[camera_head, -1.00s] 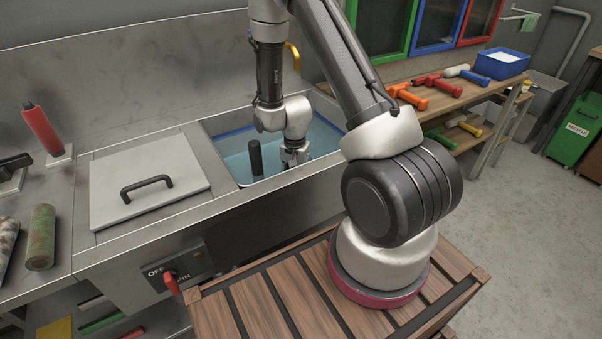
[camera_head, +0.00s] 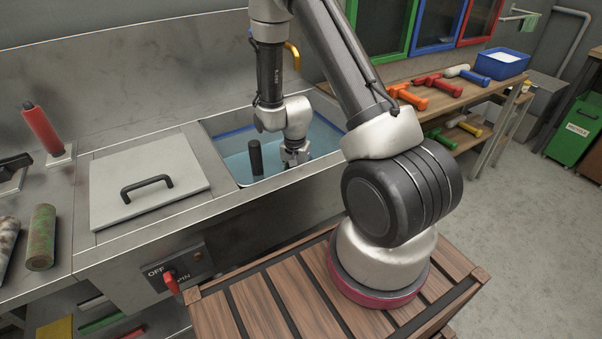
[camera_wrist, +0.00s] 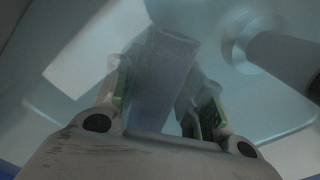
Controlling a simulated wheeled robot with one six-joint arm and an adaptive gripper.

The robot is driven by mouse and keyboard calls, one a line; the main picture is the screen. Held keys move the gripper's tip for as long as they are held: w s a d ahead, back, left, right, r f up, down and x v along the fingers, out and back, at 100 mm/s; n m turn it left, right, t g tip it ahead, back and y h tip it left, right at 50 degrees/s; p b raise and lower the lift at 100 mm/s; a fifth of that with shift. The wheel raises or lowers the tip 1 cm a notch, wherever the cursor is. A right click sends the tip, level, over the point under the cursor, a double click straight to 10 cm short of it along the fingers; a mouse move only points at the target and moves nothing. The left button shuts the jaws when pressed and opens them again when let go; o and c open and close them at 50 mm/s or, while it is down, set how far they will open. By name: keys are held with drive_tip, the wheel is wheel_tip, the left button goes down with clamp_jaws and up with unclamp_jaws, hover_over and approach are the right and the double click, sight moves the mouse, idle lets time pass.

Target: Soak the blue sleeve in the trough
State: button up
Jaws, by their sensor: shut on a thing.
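The trough (camera_head: 222,127) is a sink-like basin of bluish water set in the steel counter, with a blue line along its inner wall. My gripper (camera_head: 294,160) is lowered into the trough, its fingers partly hidden by the water and the front edge. In the wrist view my gripper (camera_wrist: 168,95) is shut on a dull blue-grey sleeve (camera_wrist: 163,80), seen hazily between the green-edged fingers. The sleeve appears under water; its far end is blurred. In the head view the sleeve is hidden.
A dark upright post (camera_head: 256,157) stands in the trough left of my gripper. A lid with a black handle (camera_head: 147,185) covers the compartment to the left. A red roller (camera_head: 41,130) stands further left. A green-brown roll (camera_head: 41,237) lies at the counter's left.

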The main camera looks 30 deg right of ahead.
idle(0.4)
drive_tip(key=shift+d, duration=0.35)
drive_tip(key=shift+r, duration=0.1)
wheel_tip(320, 180, up, 20)
idle(1.2)
